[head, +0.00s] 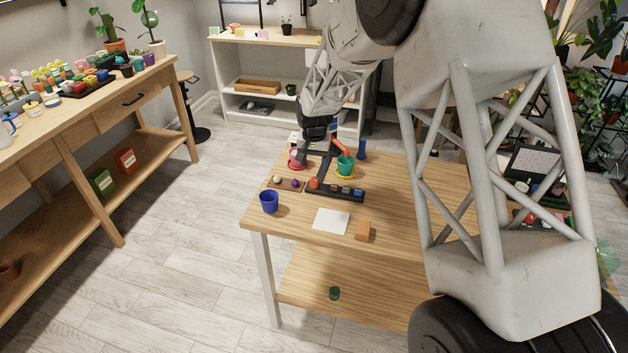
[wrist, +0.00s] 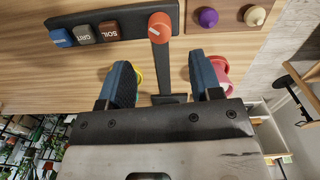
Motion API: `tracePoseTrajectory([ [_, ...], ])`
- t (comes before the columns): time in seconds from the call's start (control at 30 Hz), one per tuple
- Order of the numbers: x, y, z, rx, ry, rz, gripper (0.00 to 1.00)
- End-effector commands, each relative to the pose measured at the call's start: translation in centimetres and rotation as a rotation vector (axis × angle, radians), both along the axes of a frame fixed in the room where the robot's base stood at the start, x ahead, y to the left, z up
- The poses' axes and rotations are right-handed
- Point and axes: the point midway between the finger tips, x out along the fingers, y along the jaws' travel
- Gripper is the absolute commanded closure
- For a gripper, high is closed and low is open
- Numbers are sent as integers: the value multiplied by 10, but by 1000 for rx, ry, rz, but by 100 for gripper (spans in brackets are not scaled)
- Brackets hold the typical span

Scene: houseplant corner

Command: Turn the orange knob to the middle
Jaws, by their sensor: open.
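The orange knob (head: 314,183) sits at the left end of a black panel (head: 331,190) on the wooden table. In the wrist view the orange knob (wrist: 160,22) is at the top middle, with a pale mark on its face. A dark grey bar (wrist: 161,72) runs from beside the knob down between my fingers; I cannot tell whether it is joined to the knob. My gripper (wrist: 163,80) is open and empty, its two blue-grey fingers spread and apart from the knob. In the head view my gripper (head: 319,156) is just behind the knob.
The panel also carries a brown SOIL button (wrist: 109,31), a grey GRIT button (wrist: 83,35) and blue ones. A small board with a purple peg (wrist: 208,17) lies beside it. A teal pot (head: 345,165) and pink pot (head: 296,159) flank my gripper. The front table has a white sheet (head: 331,221).

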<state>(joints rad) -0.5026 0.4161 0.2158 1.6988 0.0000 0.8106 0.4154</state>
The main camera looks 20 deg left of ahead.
Motion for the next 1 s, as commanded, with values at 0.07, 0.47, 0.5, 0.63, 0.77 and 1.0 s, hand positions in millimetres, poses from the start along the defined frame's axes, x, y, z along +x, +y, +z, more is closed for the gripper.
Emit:
tracePoseTrajectory([
  [0.07,0,0,0,0,0,0,41],
  [0.47,0,0,-22,-1,2,0,41],
  [0.5,0,-1,-27,-1,2,0,41],
  [0.63,-1,-1,-42,-1,2,0,41],
  [0.77,-1,-1,-58,-1,3,0,41],
  [1.0,0,0,-75,0,0,0,41],
])
